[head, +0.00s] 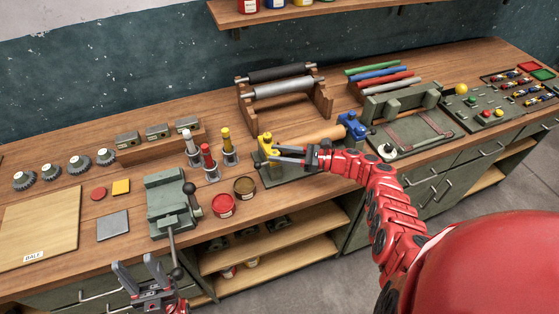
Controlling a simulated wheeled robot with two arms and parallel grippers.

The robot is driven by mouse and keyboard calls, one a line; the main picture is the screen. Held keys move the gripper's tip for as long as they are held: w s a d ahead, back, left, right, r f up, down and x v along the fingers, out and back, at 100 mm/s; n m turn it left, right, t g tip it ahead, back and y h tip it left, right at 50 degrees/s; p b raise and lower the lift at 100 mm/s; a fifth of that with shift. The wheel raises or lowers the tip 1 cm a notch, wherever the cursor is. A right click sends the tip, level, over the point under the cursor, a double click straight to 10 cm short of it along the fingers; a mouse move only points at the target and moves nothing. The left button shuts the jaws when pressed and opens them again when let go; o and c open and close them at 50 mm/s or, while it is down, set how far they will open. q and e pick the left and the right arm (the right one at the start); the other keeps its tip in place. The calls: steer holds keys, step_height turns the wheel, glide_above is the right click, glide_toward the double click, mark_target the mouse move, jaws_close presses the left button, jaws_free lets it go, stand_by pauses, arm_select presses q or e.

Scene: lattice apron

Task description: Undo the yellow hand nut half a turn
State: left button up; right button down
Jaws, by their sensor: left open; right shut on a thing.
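The yellow hand nut (267,141) is at the left end of a fixture on the bench, which carries a horizontal wooden cylinder (318,135). My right gripper (274,154) reaches in from the right, and its fingers are shut on the yellow nut. The fingers and wrist hide part of the nut and fixture. A blue part (352,126) sits at the cylinder's right end. My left gripper (136,272) is open and empty, low at the front edge of the bench, away from the nut.
A green vise (170,203) with a long handle stands left of the fixture, near two open paint cans (223,205). Capped tubes (208,160) stand behind them. A roller rack (285,93) is at the back. A green press bed (415,125) lies to the right.

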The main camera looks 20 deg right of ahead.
steer(key=shift+s+d+f+n+g+y+b, duration=0.15)
steer(key=shift+f+n+g+b, duration=0.6)
steer(key=shift+b, duration=2.6)
steer(key=shift+w+d+f+n+g+y+b, duration=0.2)
steer(key=shift+f+g+b, duration=0.85)
steer(key=shift+b, duration=2.25)
steer(key=shift+w+a+r+n+g+y+b, duration=0.15)
steer(key=shift+r+n+g+y+b, duration=0.45)
steer(key=shift+b, duration=3.3)
steer(key=shift+w+r+n+g+y+b, duration=0.1)
steer(key=shift+r+n+g+b, duration=0.75)
steer(key=shift+b, duration=3)
steer(key=shift+r+g, duration=0.25)
steer(key=shift+r, duration=0.05)
steer(key=c, duration=0.9)
jaws_free()
steer(key=o, duration=0.5)
steer(key=shift+a, duration=0.3)
steer(key=shift+c, duration=0.2)
steer(key=shift+d, duration=0.1)
